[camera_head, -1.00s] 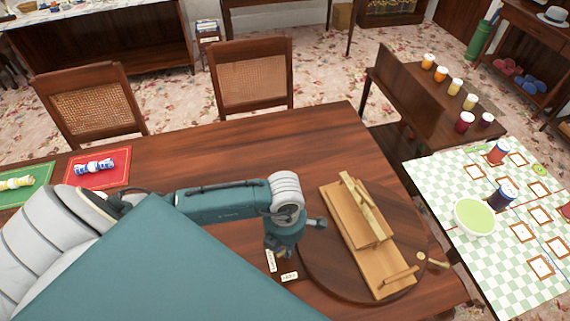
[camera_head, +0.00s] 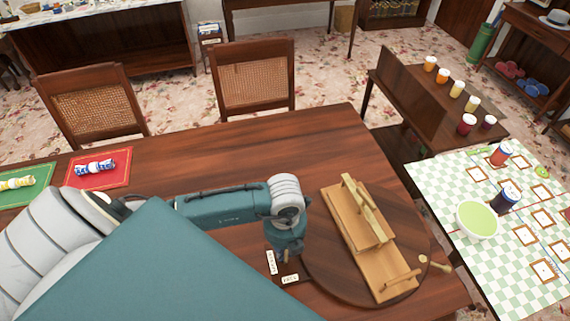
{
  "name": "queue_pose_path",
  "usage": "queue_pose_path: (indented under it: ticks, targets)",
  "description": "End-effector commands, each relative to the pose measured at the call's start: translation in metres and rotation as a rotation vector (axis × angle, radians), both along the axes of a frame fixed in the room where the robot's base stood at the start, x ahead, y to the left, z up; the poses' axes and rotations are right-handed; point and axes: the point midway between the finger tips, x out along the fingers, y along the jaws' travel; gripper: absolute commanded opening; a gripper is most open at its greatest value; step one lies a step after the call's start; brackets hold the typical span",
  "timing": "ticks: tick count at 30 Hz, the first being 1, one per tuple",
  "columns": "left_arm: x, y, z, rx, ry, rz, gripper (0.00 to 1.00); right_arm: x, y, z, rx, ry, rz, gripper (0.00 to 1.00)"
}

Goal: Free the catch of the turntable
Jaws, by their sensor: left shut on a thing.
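The turntable (camera_head: 405,218) is a dark round wooden disc on the brown table. A light wooden tray-like piece (camera_head: 351,235) with raised handles lies across it. My left gripper (camera_head: 285,254) points down at the disc's left edge. It is shut on a small light wooden piece, apparently the catch (camera_head: 286,256), mostly hidden by the fingers. A pale knob (camera_head: 423,258) and a short peg (camera_head: 440,267) show at the disc's right edge. My right gripper is out of view.
A checkered table (camera_head: 455,185) at the right holds a green bowl (camera_head: 477,220) and jars. Two cane-backed chairs (camera_head: 252,80) (camera_head: 92,107) stand behind the brown table. Red and green mats (camera_head: 115,165) (camera_head: 38,178) lie at its left.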

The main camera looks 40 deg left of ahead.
Motion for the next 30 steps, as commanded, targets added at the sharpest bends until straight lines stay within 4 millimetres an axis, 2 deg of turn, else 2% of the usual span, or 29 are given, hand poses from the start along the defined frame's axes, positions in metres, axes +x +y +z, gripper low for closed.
queue_pose_path:
  ticks: [12,30]
  targets:
    - [0.0009,-0.0001,0.0020,0.001,-0.004,0.287,0.00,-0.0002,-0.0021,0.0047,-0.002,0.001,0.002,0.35]
    - [0.0015,-0.0002,0.0019,0.001,-0.007,0.381,0.00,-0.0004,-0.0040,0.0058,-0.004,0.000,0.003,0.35]
